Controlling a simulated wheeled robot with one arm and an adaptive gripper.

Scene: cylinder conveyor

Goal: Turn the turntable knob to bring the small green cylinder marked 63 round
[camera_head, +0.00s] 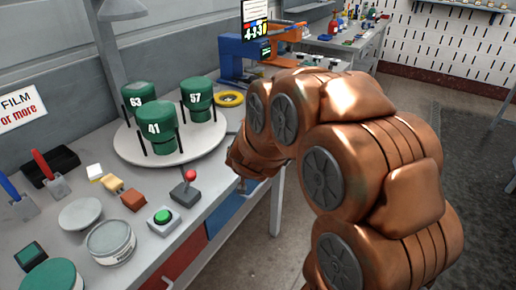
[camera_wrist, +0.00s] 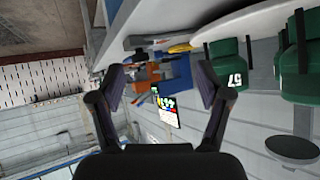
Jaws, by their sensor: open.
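The white round turntable (camera_head: 180,153) stands on the workbench and carries green cylinders, each between dark posts. The cylinder marked 63 (camera_head: 137,92) is at the back left, partly hidden by the cylinder marked 41 (camera_head: 158,128) in front. The cylinder marked 57 (camera_head: 197,98) is at the right. A red-topped lever (camera_head: 188,185), possibly the turntable knob, stands upright in front of the turntable. In the wrist view my gripper (camera_wrist: 160,88) is open and empty, apart from the turntable's edge and 57, which shows upside down (camera_wrist: 232,72). My arm hides the gripper in the head view.
A green button (camera_head: 162,216) sits beside the lever. Small blocks (camera_head: 112,183), a round tin (camera_head: 111,243) and red and blue handled levers (camera_head: 46,170) crowd the bench's left. A yellow ring (camera_head: 229,99) and blue-orange machine (camera_head: 237,58) are behind. Floor right of my arm is clear.

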